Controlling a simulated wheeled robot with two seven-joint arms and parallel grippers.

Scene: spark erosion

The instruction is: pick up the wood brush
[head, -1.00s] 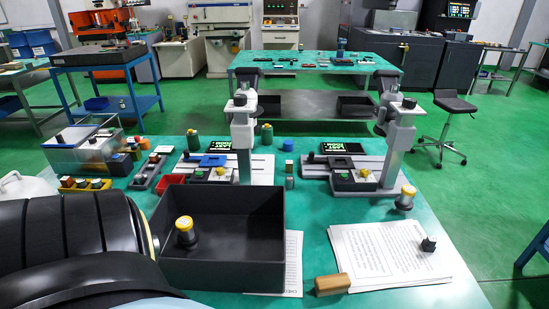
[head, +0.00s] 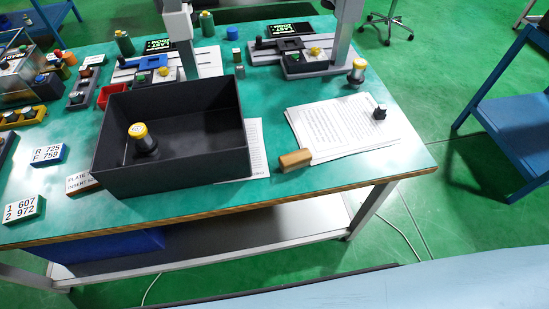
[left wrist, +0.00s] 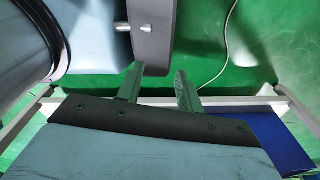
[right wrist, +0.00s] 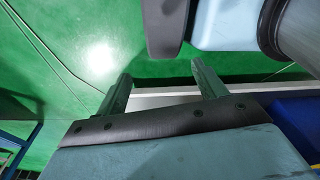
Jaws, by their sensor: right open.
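The wood brush (head: 295,160), a small light-brown block, lies near the table's front edge in the head view. It is at the lower left corner of the printed paper stack (head: 343,130); whether it overlaps the sheets is hard to tell. My left gripper (left wrist: 158,88) shows in the left wrist view with its fingers apart and nothing between them. My right gripper (right wrist: 164,88) shows in the right wrist view, open and empty. Both wrist views show green floor and table-frame parts, not the brush. Neither gripper shows in the head view.
A deep black bin (head: 180,172) holding a yellow-capped piece (head: 141,138) stands left of the brush. A small black block (head: 379,112) sits on the papers. The table's front edge is close to the brush. A blue stand (head: 505,130) is at right.

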